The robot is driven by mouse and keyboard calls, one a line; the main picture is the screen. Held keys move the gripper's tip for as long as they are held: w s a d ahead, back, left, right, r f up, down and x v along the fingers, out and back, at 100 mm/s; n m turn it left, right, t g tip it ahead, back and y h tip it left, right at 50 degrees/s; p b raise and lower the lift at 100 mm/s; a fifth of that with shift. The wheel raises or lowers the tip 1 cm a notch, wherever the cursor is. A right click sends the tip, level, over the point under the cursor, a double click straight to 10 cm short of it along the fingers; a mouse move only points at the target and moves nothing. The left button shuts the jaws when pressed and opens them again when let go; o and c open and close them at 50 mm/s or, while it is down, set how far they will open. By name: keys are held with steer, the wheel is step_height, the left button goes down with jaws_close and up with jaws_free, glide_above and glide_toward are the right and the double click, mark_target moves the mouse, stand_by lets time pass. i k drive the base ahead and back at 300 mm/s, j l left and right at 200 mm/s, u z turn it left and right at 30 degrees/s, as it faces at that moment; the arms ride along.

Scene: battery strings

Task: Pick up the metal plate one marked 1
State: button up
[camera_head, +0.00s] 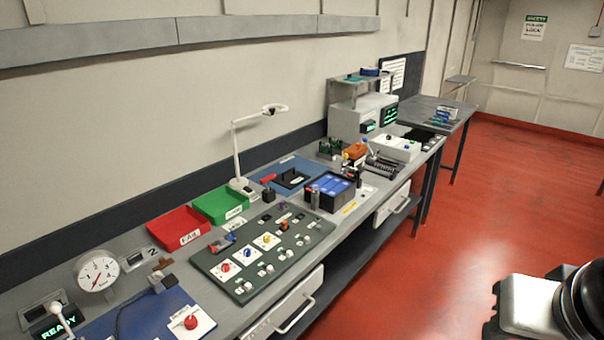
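I cannot make out a metal plate with a readable 1. A small grey metal plate or frame (132,262) lies on the long bench near the wall, at the left, with a mark that looks like a 2 beside it. A similar grey piece (36,310) lies at the far left, behind the green READY display (50,328); I see no number on it. My gripper is not in view; only what seem to be white and black parts of my own body show at the lower right.
A round gauge (97,271) stands between the two grey pieces. A blue mat (138,316) with a red button lies in front. Red (178,228) and green (221,205) trays, a dark control panel (262,252) and a lamp (237,150) stand farther along.

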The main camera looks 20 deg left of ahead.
mark_target(34, 312)
steer(key=j+u, duration=0.15)
steer(key=u, duration=1.6)
steer(key=i+j, duration=0.2)
steer(key=j, duration=0.2)
steer(key=i+j+u, duration=0.1)
steer(key=j, duration=0.3)
steer(key=i+j, duration=0.25)
steer(key=j, duration=0.1)
